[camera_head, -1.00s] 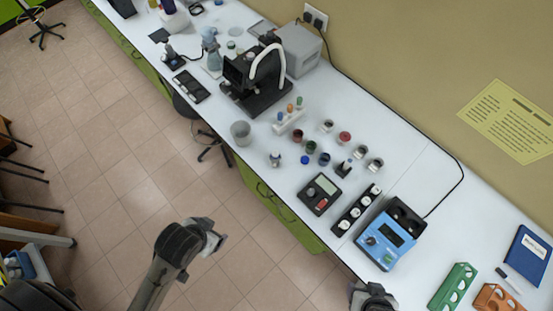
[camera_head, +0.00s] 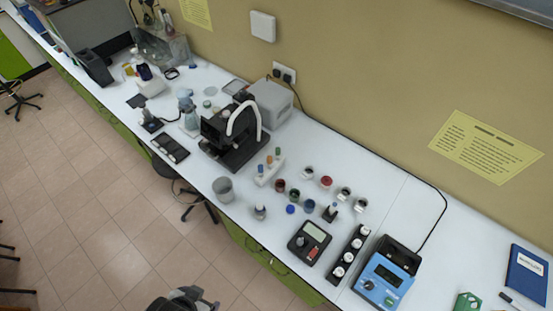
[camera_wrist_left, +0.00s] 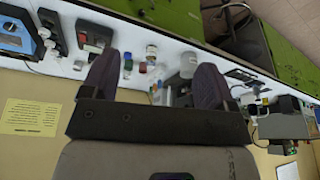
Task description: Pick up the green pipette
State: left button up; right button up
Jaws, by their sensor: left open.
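The green pipette (camera_head: 278,151) stands in a small white rack (camera_head: 267,174) on the bench, at the rack's far end, behind an orange-topped and a blue-topped pipette. My left gripper (camera_head: 192,294) is at the bottom edge of the head view, over the floor in front of the bench, well apart from the rack. In the left wrist view its two dark fingers (camera_wrist_left: 157,62) are spread wide with nothing held. The rack shows small between the fingers there, partly hidden by the gripper body. My right gripper is not in view.
A black microscope-like device (camera_head: 235,135) stands left of the rack. A grey beaker (camera_head: 223,188) is at the bench's front edge. Several small jars (camera_head: 294,195) lie to the right, then a black meter (camera_head: 310,242) and a blue device (camera_head: 385,280).

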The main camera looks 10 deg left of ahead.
pick_arm(q)
jog(key=shift+a, duration=0.15)
jog(key=c, duration=0.4)
jog(key=shift+d, duration=0.2)
jog(key=shift+w, duration=0.1)
